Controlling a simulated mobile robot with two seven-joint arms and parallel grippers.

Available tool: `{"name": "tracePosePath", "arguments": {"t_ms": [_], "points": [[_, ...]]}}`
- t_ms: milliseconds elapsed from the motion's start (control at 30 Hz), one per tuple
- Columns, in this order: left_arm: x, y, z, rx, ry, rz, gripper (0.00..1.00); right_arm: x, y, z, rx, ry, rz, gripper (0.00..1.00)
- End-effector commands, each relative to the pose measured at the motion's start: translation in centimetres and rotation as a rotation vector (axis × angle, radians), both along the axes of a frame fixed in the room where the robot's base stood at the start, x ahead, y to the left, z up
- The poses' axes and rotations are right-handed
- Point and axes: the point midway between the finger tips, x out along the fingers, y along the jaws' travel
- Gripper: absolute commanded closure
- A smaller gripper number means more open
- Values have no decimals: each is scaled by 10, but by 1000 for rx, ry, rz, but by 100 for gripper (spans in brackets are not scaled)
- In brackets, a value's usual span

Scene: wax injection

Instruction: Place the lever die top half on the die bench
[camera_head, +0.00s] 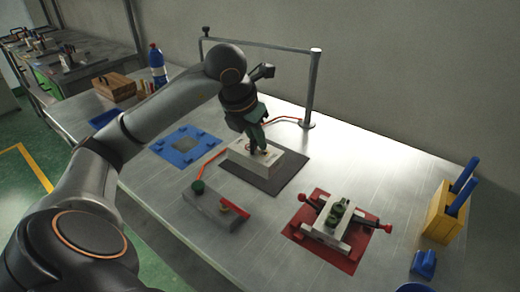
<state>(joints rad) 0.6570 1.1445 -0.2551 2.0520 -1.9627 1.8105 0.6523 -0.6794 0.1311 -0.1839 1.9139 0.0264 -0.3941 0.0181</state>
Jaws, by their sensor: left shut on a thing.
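My left gripper (261,149) reaches down from above to a pale block (240,156), which looks like the lever die top half. Its fingers are shut on the top of this block, near a small brass-coloured part. The block is on or just above a dark grey mat (285,178) in the middle of the metal bench (150,178); I cannot tell whether it touches. The fingers hide part of its top. Which surface is the die bench is not clear from the picture. My right gripper is not in view.
A grey block with a red lever (212,208) lies in front. A red mat with a clamp fixture (345,262) is to the right. A blue mat (170,153) lies left. A yellow holder (440,219) stands far right. A metal post (312,90) rises behind.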

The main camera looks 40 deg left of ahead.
Motion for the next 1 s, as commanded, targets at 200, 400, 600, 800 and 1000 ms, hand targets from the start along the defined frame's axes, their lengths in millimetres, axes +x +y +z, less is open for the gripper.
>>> {"name": "tracePosePath", "arguments": {"t_ms": [200,400,600,800,1000], "points": [[39,31,-19,-5,-3,1,100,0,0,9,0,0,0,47],[64,51,-52,-3,1,-1,100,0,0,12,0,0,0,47],[79,64,-74,0,-4,-4,100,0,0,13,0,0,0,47],[84,68,-82,-1,-4,-4,100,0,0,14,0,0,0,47],[85,69,-107,-2,-1,-4,100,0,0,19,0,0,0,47]]}}
